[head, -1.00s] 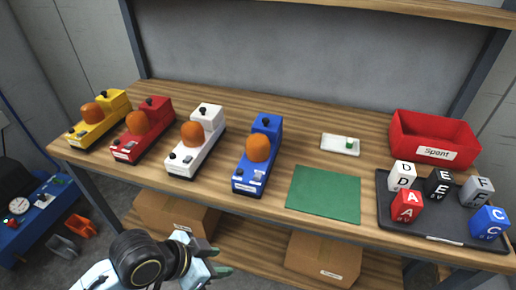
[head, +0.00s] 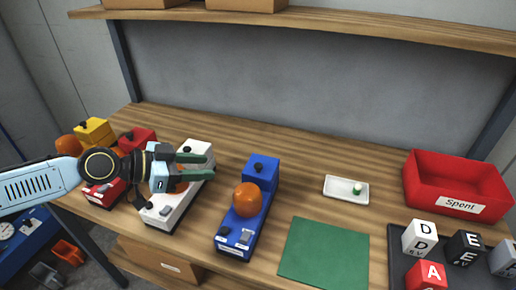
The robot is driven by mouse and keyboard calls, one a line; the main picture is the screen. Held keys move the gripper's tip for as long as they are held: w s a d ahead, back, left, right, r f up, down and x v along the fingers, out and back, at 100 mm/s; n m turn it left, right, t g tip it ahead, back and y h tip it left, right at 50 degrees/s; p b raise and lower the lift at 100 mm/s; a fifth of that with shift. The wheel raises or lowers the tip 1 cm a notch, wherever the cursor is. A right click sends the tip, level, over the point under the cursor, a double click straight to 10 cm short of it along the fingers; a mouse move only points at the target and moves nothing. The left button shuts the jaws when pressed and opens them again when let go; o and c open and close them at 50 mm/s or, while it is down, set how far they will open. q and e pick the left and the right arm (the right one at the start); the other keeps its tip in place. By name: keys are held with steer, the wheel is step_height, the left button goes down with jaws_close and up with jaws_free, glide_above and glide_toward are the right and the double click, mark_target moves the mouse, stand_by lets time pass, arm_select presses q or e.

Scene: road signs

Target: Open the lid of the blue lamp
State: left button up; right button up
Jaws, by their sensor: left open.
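The blue lamp (head: 242,222) stands on the wooden bench in the head view, with an orange dome (head: 247,199) at its middle. Its raised blue rear box (head: 262,173) has a black knob (head: 258,167) on top, and the box looks closed. My left gripper (head: 212,166) is open and empty, left of the blue lamp's rear box and apart from it. It hovers over the white lamp (head: 172,207) and hides part of that lamp and its orange dome. My right gripper is not in view.
A red lamp (head: 104,193) and a yellow lamp (head: 95,128) stand at the left, partly behind my arm. Right of the blue lamp are a green mat (head: 325,254), a white dish (head: 346,189), a red "Spent" bin (head: 457,181) and lettered cubes on a dark tray (head: 398,265). A shelf (head: 330,24) runs above.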

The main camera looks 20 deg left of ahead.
arm_select(q)
steer(key=p, duration=0.3)
glide_toward(257, 165)
steer(key=x, duration=0.6)
steer(key=shift+w+d, duration=0.1)
steer(key=shift+d, duration=0.05)
steer(key=shift+w+d+f, duration=0.3)
steer(key=shift+w+d, duration=0.05)
steer(key=shift+d, duration=0.05)
jaws_close()
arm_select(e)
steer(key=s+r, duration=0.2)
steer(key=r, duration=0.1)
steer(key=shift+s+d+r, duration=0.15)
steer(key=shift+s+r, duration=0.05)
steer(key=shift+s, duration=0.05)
